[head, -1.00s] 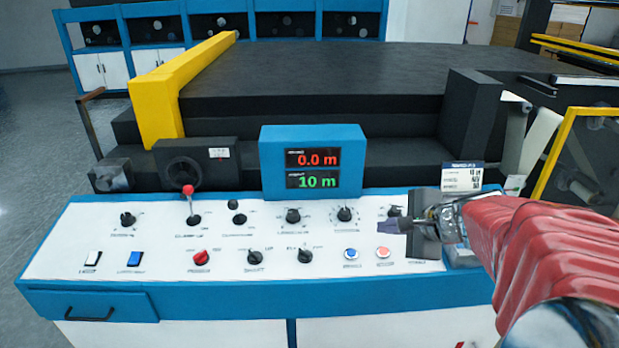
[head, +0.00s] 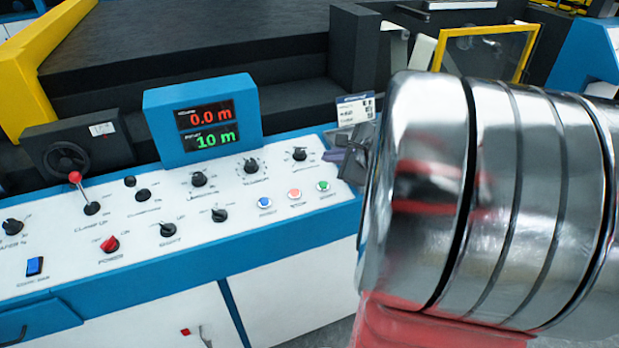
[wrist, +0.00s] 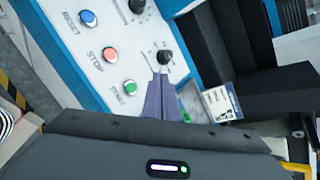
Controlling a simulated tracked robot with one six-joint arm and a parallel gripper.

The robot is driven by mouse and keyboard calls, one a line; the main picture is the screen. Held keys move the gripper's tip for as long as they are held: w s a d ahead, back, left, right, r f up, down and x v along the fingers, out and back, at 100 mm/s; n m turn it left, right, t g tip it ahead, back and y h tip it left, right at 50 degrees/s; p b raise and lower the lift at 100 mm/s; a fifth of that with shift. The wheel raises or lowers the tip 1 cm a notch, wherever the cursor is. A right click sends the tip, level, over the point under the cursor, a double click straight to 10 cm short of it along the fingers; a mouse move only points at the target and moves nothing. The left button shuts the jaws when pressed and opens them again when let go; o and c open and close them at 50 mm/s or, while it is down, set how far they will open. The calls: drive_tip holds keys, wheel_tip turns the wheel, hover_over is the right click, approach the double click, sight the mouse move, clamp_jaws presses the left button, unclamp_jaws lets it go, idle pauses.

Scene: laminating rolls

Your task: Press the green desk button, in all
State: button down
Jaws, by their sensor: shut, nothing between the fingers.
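The green button (head: 323,186) is at the right end of a row of three push buttons on the white desk panel. In the wrist view the green button (wrist: 130,87) is just left of my gripper (wrist: 161,76), whose grey fingers are together with nothing between them. In the head view my gripper (head: 338,156) is above and right of the green button, partly hidden by my arm. The fingertips appear apart from the button; their height above the panel is hard to tell.
The red stop button (head: 294,193) and blue reset button (head: 264,202) are left of the green one. A black knob (head: 299,154) is close behind. A blue display box (head: 205,85) stands at the back, and a white label card (head: 355,110) is near the gripper.

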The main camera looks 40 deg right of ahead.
sight(323, 185)
drive_tip(key=shift+w+d+f, duration=0.1)
drive_tip(key=shift+w+f, duration=0.1)
drive_tip(key=shift+f, duration=1.05)
drive_tip(key=shift+w+f, duration=0.25)
drive_tip(key=shift+f, duration=1.05)
drive_tip(key=shift+w+d+f, duration=0.1)
drive_tip(key=shift+w+f, duration=0.1)
drive_tip(key=shift+f, duration=1.05)
drive_tip(key=shift+f, duration=0.1)
drive_tip(key=shift+f, duration=0.25)
